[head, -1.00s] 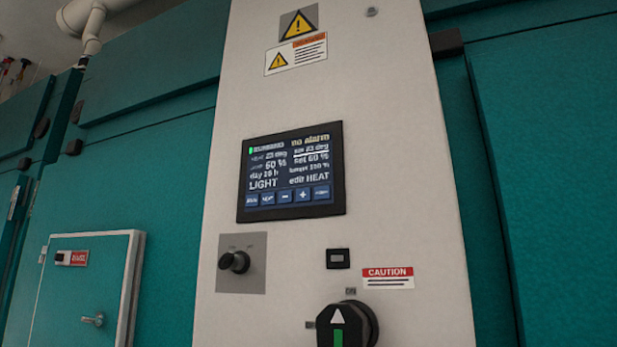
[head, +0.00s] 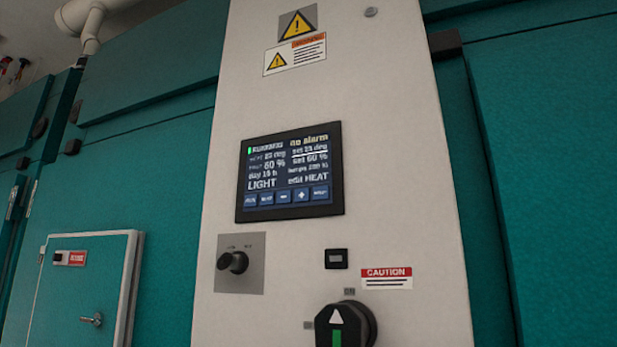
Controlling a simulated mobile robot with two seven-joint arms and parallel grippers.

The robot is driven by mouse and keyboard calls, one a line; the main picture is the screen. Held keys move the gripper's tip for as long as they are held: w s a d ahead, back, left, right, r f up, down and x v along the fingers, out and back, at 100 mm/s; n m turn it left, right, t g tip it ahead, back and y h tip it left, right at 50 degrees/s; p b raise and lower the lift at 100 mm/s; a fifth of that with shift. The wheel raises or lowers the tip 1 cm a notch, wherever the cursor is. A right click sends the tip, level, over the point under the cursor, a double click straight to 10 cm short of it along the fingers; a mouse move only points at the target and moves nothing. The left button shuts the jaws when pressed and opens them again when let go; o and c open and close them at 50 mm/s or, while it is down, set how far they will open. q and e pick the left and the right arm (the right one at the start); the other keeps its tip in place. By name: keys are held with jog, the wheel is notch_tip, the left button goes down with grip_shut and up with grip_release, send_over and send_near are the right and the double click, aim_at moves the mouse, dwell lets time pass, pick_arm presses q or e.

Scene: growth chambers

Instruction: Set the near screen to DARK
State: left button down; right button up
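The near screen (head: 290,172) is a dark-framed display on a pale grey control column, in the middle of the head view. It shows RUNNING with a green mark, "no alarm", set 23 deg, 60 %, "LIGHT" at lower left and "edit HEAT" at lower right. A row of several blue buttons (head: 284,196) runs along its bottom, with minus and plus among them; the other labels are too small to read surely. Neither of my grippers is in view.
Below the screen are a black key-like knob (head: 233,262) on a grey plate, a small black module (head: 336,259), a caution label (head: 386,278) and a large rotary switch (head: 345,325). Teal chamber walls flank the column. A small teal door (head: 85,290) is at lower left.

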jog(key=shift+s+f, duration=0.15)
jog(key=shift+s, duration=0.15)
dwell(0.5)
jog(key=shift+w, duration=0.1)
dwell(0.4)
